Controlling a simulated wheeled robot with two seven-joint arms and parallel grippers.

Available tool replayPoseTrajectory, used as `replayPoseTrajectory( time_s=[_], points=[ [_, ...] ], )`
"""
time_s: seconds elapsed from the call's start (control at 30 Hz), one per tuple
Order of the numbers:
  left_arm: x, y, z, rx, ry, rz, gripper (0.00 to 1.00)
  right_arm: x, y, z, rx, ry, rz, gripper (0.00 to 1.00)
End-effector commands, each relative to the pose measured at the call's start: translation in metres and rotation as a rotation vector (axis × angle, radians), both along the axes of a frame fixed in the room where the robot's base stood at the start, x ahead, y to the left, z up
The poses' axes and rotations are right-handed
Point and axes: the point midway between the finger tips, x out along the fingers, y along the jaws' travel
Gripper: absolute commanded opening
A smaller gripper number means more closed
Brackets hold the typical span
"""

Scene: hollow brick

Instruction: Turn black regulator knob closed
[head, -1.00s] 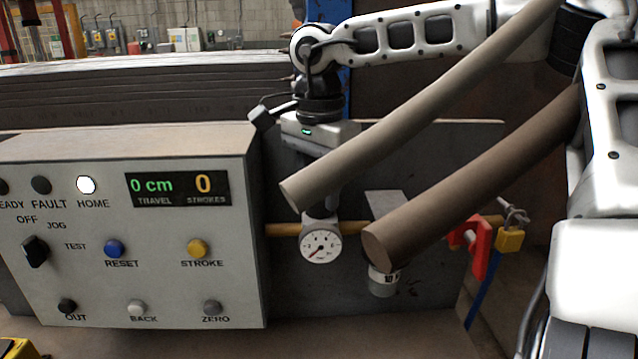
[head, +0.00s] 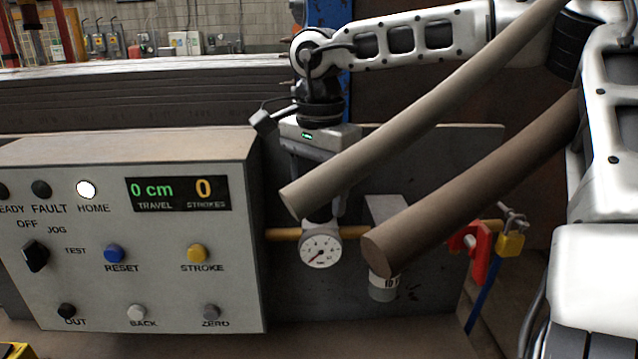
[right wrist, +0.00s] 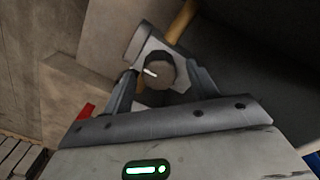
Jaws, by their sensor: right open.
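The black regulator knob (right wrist: 159,70) shows in the right wrist view as a dark round knob with a white mark on its face. It sits on a grey body, between the spread fingers of my right gripper (right wrist: 163,84). The fingers are open, and I cannot tell whether they touch the knob. In the head view my right gripper (head: 328,190) points down behind the round white gauge (head: 321,250), and a brown rod partly hides its fingers. My left gripper is not in view.
Two brown rods (head: 420,115) (head: 480,185) cross in front of the regulator area. A grey control panel (head: 150,295) stands at left. A yellow pipe (head: 283,234) runs behind the gauge. A red valve handle (head: 473,255) with a yellow padlock (head: 510,245) is at right.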

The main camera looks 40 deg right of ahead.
Motion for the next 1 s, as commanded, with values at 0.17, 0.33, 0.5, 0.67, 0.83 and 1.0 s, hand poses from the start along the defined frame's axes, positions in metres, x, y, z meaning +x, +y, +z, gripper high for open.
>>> replayPoseTrajectory(
  time_s=[0.17, 0.33, 0.5, 0.67, 0.83, 1.0],
  points=[
    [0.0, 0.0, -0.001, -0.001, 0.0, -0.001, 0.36, 0.001, 0.0, 0.011, -0.001, -0.002, 0.0, 0.59],
    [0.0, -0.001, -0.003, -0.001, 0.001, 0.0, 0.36, 0.001, 0.0, 0.045, -0.003, -0.004, -0.002, 0.59],
    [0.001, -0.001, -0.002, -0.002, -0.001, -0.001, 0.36, 0.0, 0.0, 0.088, -0.002, -0.004, -0.001, 0.59],
    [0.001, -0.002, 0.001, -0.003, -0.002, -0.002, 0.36, 0.0, 0.0, 0.125, -0.003, -0.003, -0.002, 0.59],
    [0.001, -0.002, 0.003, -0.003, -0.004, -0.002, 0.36, 0.0, 0.0, 0.15, -0.002, -0.002, 0.0, 0.59],
    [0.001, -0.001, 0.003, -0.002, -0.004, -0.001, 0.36, -0.001, 0.0, 0.159, 0.0, -0.001, 0.0, 0.59]
  ],
)
